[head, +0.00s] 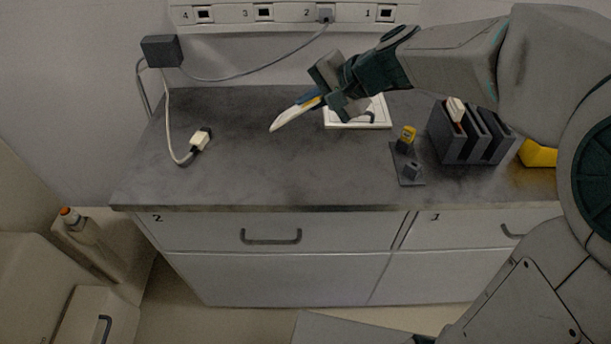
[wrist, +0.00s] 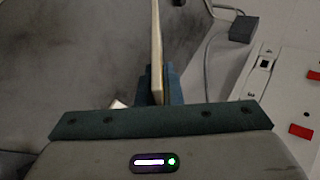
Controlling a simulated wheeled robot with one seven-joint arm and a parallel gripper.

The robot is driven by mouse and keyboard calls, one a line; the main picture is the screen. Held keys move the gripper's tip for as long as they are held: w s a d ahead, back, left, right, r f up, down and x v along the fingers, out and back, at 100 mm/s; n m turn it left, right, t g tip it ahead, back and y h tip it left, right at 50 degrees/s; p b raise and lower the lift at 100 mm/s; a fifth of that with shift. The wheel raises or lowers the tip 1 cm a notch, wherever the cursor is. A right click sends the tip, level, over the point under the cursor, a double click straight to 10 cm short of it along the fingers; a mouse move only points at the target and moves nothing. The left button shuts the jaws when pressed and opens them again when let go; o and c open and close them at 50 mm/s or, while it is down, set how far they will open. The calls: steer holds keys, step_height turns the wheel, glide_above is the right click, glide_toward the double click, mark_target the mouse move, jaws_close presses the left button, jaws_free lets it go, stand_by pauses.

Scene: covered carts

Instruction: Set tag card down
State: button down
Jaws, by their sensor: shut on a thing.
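The tag card (head: 288,118) is a thin pale card. My gripper (head: 313,98) is shut on it, and the card sticks out to the lower left, tilted, apparently above the grey counter top. In the wrist view my gripper (wrist: 160,88) has the card (wrist: 156,40) between its fingers, seen nearly edge-on. The part of the card between the fingers is hidden. In the head view I cannot tell the exact height of the card above the counter.
A white tray (head: 384,123) lies behind my gripper, partly covered. A dark slotted rack (head: 450,147) and a small dark fixture with a yellow part (head: 408,133) stand to the right. A pale plug (head: 200,139) on a cable lies left. The counter's front middle (head: 290,180) is clear.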

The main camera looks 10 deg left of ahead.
steer(key=shift+f+b, duration=0.6)
steer(key=shift+f, duration=0.5)
steer(key=b, duration=0.8)
glide_above(310, 165)
step_height(310, 165, down, 10)
steer(key=shift+r, duration=0.2)
steer(key=c, duration=1.8)
jaws_free()
steer(key=shift+o, duration=0.2)
steer(key=shift+r, duration=0.1)
steer(key=p+v, duration=0.3)
steer(key=v, duration=0.5)
